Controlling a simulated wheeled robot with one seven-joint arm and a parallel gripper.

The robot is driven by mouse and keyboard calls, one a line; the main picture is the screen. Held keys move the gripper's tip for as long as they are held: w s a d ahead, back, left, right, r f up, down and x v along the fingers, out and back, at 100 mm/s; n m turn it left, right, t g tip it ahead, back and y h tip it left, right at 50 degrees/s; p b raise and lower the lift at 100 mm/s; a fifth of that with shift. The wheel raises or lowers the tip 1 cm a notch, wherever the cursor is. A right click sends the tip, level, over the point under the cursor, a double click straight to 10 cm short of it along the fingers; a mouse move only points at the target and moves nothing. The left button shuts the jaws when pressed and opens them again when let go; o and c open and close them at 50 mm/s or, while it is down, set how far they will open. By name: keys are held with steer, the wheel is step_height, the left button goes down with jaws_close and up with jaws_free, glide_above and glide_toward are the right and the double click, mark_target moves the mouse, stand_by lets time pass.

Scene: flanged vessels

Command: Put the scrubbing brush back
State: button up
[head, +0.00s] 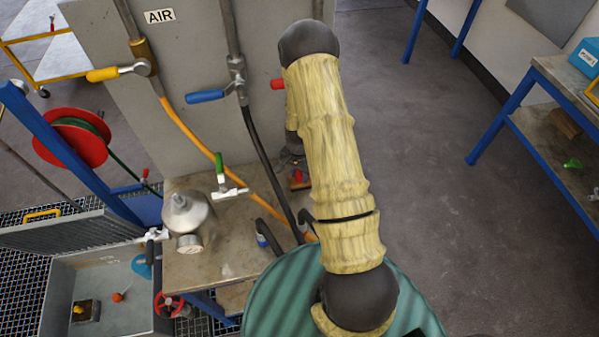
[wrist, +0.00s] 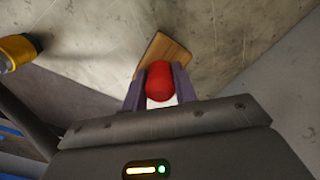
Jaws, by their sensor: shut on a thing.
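My gripper (wrist: 160,92) is shut on a rounded red knob between its two purple fingers in the wrist view. A tan wooden block shows just beyond the knob. Together they look like the scrubbing brush (wrist: 168,56). In the head view my gripper (head: 295,166) is small and partly hidden behind my arm, above the worn bench top (head: 228,258). The red and brown brush (head: 299,182) shows just below it. The brush's underside is hidden, and I cannot tell whether it touches the bench.
A metal vessel (head: 188,217) stands on the bench. Black and orange hoses (head: 259,149) hang close to my gripper. A sink (head: 120,292) at lower left holds a block with a yellow knob (head: 80,310). A green ribbed drum (head: 283,291) stands in front. The floor at right is clear.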

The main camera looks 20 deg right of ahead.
steer(key=shift+f, duration=0.2)
steer(key=o, duration=0.9)
steer(key=shift+r, duration=0.1)
step_height(320, 180, up, 7)
steer(key=shift+f+b, duration=0.1)
steer(key=shift+b, duration=0.75)
steer(key=shift+r, duration=0.5)
